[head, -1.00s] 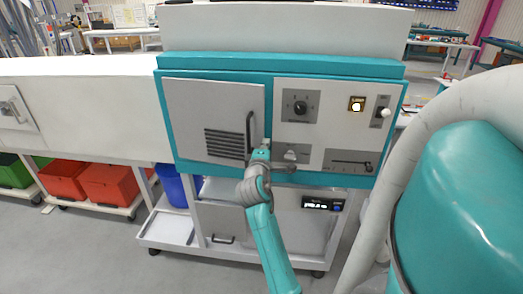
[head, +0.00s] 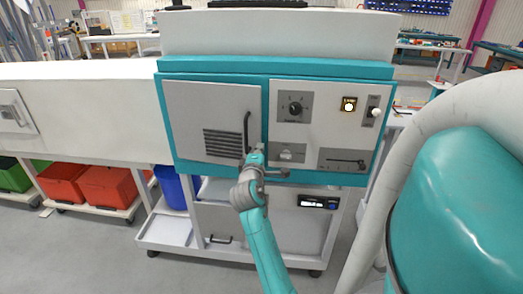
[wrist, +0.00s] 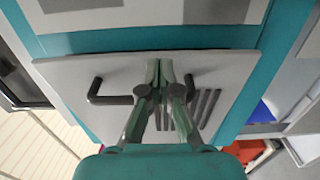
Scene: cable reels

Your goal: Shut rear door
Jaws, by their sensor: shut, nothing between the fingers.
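The grey door (head: 195,105), with dark vent slots and a black bar handle (head: 246,132), is in the left half of the teal cabinet front. In the head view it looks closed or almost closed; I cannot tell if it is flush. My gripper (head: 257,152) is at the lower right of the door, close to the handle. Whether the fingertips touch the panel is unclear.
Right of the door is a control panel (head: 335,110) with a knob, a lit button and a lever. Below stands a cart (head: 165,230) with a drawer and a blue bin (head: 174,190). Red crates (head: 106,187) are at lower left. A large pale hose (head: 425,135) curves at right.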

